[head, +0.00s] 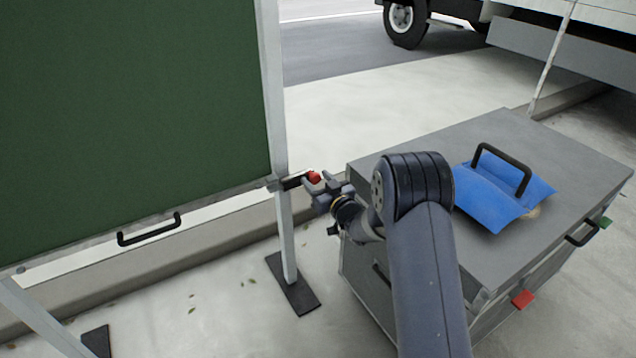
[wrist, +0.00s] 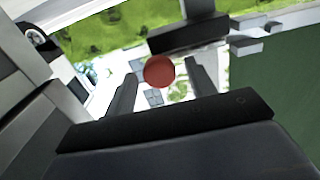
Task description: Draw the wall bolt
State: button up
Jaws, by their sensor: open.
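The wall bolt has a round red knob (head: 314,177) and a dark bar (head: 293,182), mounted at the lower right corner of the green panel (head: 130,100), by its white post. In the wrist view the red knob (wrist: 160,71) shows between the two fingers, toward their tips. My gripper (head: 318,187) is open, with its fingers around or just short of the knob; I cannot tell whether they touch it. In the wrist view the gripper (wrist: 158,82) has a finger on each side of the knob. The dark bar (wrist: 188,34) lies beyond the fingers.
A grey chest (head: 510,145) stands right of the panel, under my arm. A blue cushion-like piece (head: 490,200) with a black handle lies on it. The panel has a black handle (head: 149,229) at its lower edge. A dark foot plate (head: 292,286) supports the post. A truck stands behind.

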grip_shut()
dwell(0.7)
